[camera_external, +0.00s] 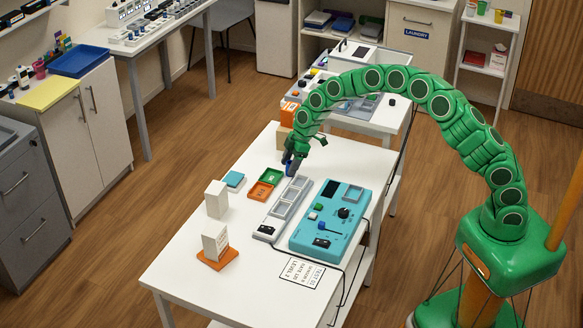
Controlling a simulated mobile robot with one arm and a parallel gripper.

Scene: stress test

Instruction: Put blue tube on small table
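My green arm reaches from the right over the white table (165,262) in front. My gripper (291,168) points down above the table's far half, close to the green tray and the grey compartment strip. Something small and dark blue shows at the gripper's fingers. I cannot tell whether it is the blue tube or part of the fingers, nor whether the fingers are open or shut. No other blue tube can be made out clearly. A second, lower-looking white table (378,126) stands behind; I cannot tell which table is the small one.
The front table holds a turquoise device (318,248), a grey compartment strip (262,230), green (272,176) and orange (260,191) trays, white blocks (216,200) and an orange stand (218,262). Black cables hang at its right edge. Its near left part is clear.

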